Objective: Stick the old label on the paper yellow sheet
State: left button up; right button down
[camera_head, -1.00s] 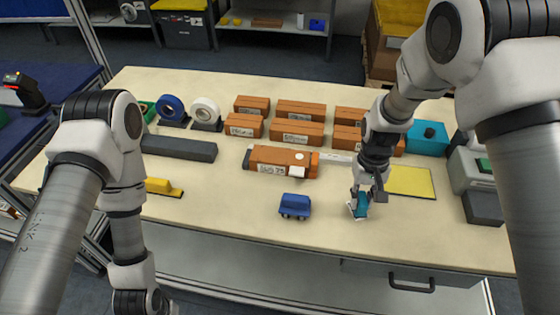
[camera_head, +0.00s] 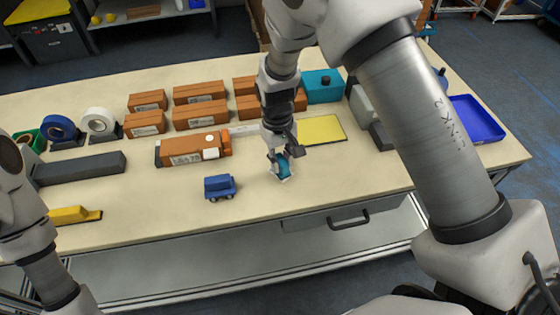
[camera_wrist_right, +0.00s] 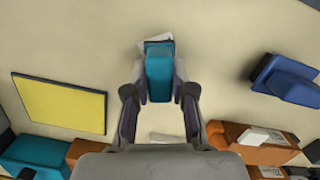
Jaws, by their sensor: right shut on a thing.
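My right gripper (camera_head: 284,168) is low over the front middle of the table, shut on a small teal block (camera_head: 284,166). In the right wrist view the teal block (camera_wrist_right: 158,72) sits between the fingers (camera_wrist_right: 157,85). A white piece (camera_wrist_right: 152,42), perhaps the old label, shows at its far end; whether it is stuck to the block I cannot tell. The yellow sheet (camera_head: 322,129) lies flat and bare, behind and right of the gripper; it also shows in the right wrist view (camera_wrist_right: 60,102). My left gripper is out of view.
Grey blocks (camera_head: 365,108) are right of the sheet. The table front is mostly clear.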

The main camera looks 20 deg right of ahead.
jog(key=shift+d+r+n, duration=0.2)
jog(key=shift+n, duration=0.8)
jog(key=w+n, duration=0.1)
jog(key=w+d+r+n, duration=0.1)
jog(key=n, duration=0.1)
jog(key=d+n, duration=0.1)
jog(key=shift+w+r+n+h, duration=0.3)
jog(key=shift+w+r+n, duration=0.1)
jog(key=w+d+r+n, duration=0.2)
jog(key=w+d+n, duration=0.2)
jog(key=d, duration=0.1)
jog(key=r, duration=0.2)
send_over(319, 129)
jog(key=shift+n+t, duration=0.3)
jog(key=shift+t, duration=0.1)
jog(key=shift+w+a+f, duration=0.1)
jog(key=shift+a+f, duration=0.05)
jog(key=shift+f, duration=1.35)
jog(key=shift+a+f, duration=0.1)
jog(key=shift+f, duration=1.4)
jog(key=shift+f, duration=0.6)
